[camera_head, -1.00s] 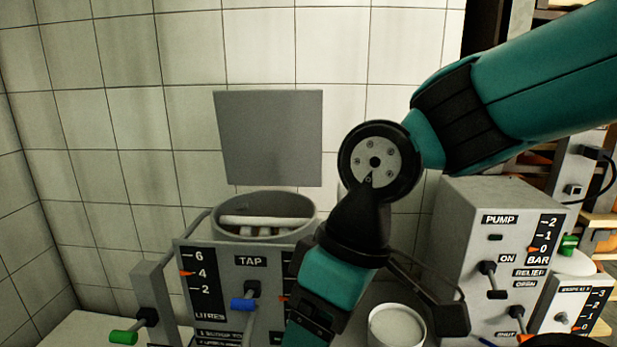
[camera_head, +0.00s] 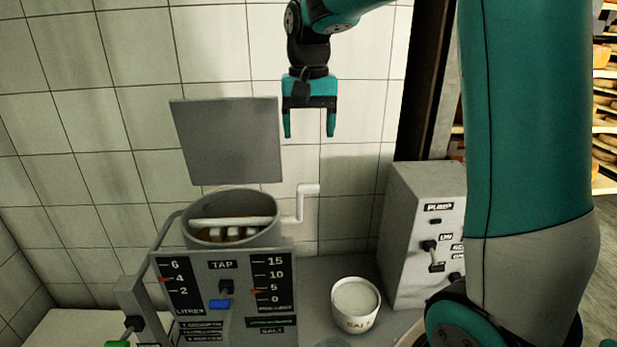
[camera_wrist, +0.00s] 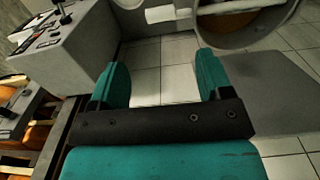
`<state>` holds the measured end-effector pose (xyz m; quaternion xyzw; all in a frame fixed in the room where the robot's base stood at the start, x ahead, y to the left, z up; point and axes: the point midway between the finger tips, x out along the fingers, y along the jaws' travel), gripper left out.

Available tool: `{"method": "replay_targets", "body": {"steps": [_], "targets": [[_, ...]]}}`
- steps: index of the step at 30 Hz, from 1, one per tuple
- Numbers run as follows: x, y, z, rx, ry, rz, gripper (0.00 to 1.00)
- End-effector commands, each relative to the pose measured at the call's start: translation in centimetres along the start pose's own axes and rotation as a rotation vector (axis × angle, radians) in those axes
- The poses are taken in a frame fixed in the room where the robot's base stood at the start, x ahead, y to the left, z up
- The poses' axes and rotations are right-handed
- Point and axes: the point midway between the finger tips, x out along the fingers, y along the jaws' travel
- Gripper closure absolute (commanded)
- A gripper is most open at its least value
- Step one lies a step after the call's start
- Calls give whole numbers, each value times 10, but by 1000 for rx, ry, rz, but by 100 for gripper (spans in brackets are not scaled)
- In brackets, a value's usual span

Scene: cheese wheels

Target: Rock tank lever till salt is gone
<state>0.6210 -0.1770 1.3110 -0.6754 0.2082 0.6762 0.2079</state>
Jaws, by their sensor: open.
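The grey round tank (camera_head: 232,240) stands at the lower left in the head view, with a white bar across its open top. Its front panel has a litres gauge (camera_head: 179,286), a second gauge with its pointer near 5, and a tap with a blue handle (camera_head: 219,304). A lever with a green handle (camera_head: 117,344) sits left of the tank, cut by the bottom edge. My gripper (camera_head: 309,130) is open and empty, pointing down, above and right of the tank, touching nothing. It also shows open in the wrist view (camera_wrist: 162,75).
A white tub labelled salt (camera_head: 355,305) stands right of the tank. The grey pump box (camera_head: 425,225) with switches stands farther right. A grey plate (camera_head: 227,140) is upright behind the tank, and a white pipe (camera_head: 301,205) rises beside it. Cheese shelves are at far right.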

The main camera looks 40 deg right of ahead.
Motion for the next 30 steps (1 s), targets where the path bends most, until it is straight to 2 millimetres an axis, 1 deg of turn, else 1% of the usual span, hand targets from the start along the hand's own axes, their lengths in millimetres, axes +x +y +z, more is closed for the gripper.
{"method": "replay_targets", "body": {"steps": [1, 9, 12, 15, 18, 21, 29, 30], "targets": [[12, 0, 1, -1, -7, 3, 28], [72, 0, 1, -3, -6, 2, 28], [90, 0, 2, -3, -5, 2, 28], [104, 0, 1, -3, -3, 1, 28], [113, 0, 1, -3, -1, 0, 28], [118, 0, 0, -3, 0, -1, 28], [119, 0, 0, -3, 1, -1, 28], [119, 0, 0, -3, 1, -1, 35]]}}
